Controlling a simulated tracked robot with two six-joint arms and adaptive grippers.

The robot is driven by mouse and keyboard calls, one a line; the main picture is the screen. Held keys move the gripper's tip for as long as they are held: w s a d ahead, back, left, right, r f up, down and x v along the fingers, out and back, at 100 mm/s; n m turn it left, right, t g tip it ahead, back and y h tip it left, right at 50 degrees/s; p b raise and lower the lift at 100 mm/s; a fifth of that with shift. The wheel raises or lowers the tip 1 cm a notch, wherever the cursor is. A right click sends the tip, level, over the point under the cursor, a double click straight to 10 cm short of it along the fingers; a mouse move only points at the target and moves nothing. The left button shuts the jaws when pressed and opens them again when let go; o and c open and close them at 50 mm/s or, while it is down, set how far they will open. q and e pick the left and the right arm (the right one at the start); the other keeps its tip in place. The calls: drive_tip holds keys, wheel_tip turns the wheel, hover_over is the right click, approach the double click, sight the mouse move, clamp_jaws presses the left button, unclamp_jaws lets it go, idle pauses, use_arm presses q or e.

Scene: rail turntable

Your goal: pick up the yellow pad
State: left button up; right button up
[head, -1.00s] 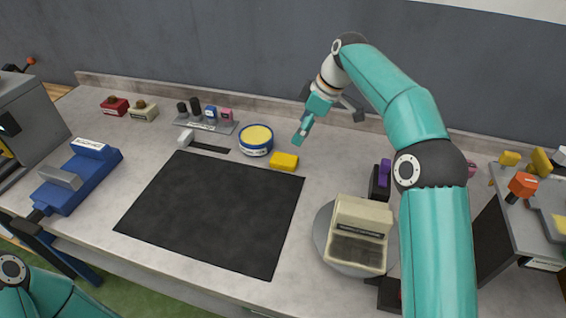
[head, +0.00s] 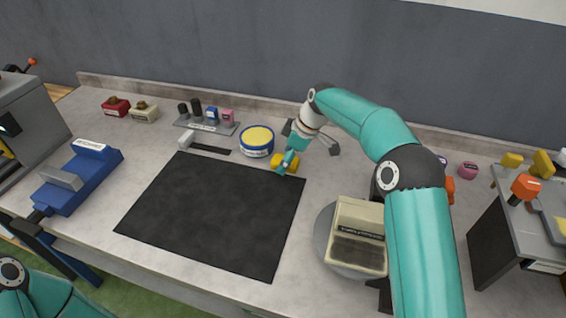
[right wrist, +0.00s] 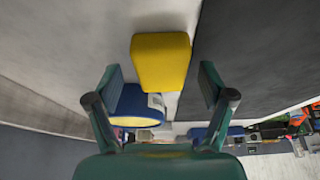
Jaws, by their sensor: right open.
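The yellow pad (head: 279,160) lies on the grey bench top, just right of the blue round tin and behind the far right corner of the black mat. In the head view my right gripper (head: 288,164) is over it and hides part of it. In the right wrist view the yellow pad (right wrist: 161,61) sits ahead of and between the two fingers of the gripper (right wrist: 160,85), which are apart and empty. Whether the fingers flank the pad or are still above it, I cannot tell. My left gripper is not in view; only part of my left arm shows at the lower left.
The blue tin with a yellow top (head: 257,140) stands close left of the pad. The black mat (head: 215,210) is bare. A cream box on a round turntable (head: 335,262) stands right. A grey rack (head: 220,128) is at the back, a blue vise (head: 85,180) at left.

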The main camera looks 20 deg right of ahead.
drive_tip(key=c, duration=1.1)
drive_tip(key=shift+r, duration=0.1)
drive_tip(key=shift+c, duration=0.2)
wheel_tip(320, 180, up, 10)
drive_tip(key=p, duration=0.1)
